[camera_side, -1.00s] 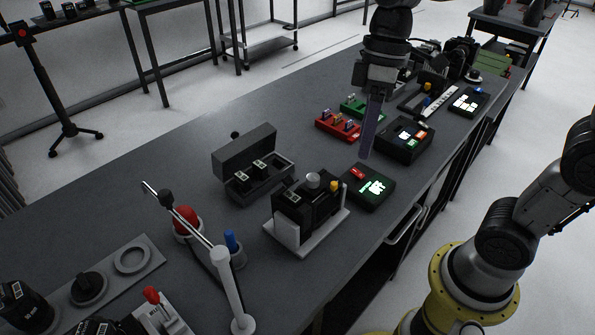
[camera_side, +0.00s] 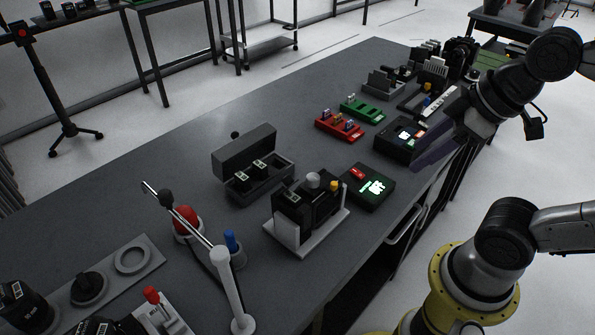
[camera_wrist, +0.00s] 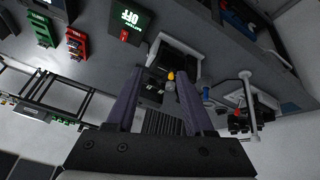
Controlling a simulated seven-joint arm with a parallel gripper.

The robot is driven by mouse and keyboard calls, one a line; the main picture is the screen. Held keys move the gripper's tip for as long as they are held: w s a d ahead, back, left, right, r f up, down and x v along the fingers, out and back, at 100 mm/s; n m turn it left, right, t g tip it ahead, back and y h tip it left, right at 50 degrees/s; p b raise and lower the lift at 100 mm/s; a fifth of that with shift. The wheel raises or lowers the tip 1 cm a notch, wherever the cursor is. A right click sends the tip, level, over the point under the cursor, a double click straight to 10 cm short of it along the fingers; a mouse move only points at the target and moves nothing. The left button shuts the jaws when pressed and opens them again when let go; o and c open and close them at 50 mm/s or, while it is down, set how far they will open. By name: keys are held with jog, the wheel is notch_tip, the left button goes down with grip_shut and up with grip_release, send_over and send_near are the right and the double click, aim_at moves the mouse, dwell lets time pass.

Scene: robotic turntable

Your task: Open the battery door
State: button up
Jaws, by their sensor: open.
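A grey box (camera_side: 282,170) stands mid-table with its lid (camera_side: 246,150) raised; small dark blocks sit inside it. To its right, a black device (camera_side: 318,208) stands on a white base, with a grey knob and a yellow knob; it also shows in the wrist view (camera_wrist: 154,88). I cannot tell for sure which part is the battery door. My gripper (camera_side: 416,164) is open and empty in the side view, beside the table's right edge, its purple fingers slanting down-left. In the wrist view my gripper (camera_wrist: 163,72) frames the black device, well apart from it.
A black panel with a lit green screen (camera_side: 376,186) and red switch lies near the right edge. A black box (camera_side: 392,148), red (camera_side: 338,126) and green (camera_side: 362,109) blocks are behind it. A white post (camera_side: 230,285) with a lever stands in front.

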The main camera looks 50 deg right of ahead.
aim_at(289, 178)
jog(key=w+a+r+n+t+y, duration=0.1)
jog(key=w+a+r+n+y, duration=0.2)
jog(key=n, duration=0.5)
jog(key=w+a+r+n+y, duration=0.1)
jog(key=w+a+n, duration=0.3)
jog(key=w+n, duration=0.25)
jog(key=x, duration=1.5)
jog(key=shift+s+d+f, duration=0.1)
jog(key=shift+s+f, duration=0.1)
jog(key=shift+s, duration=0.1)
grip_shut()
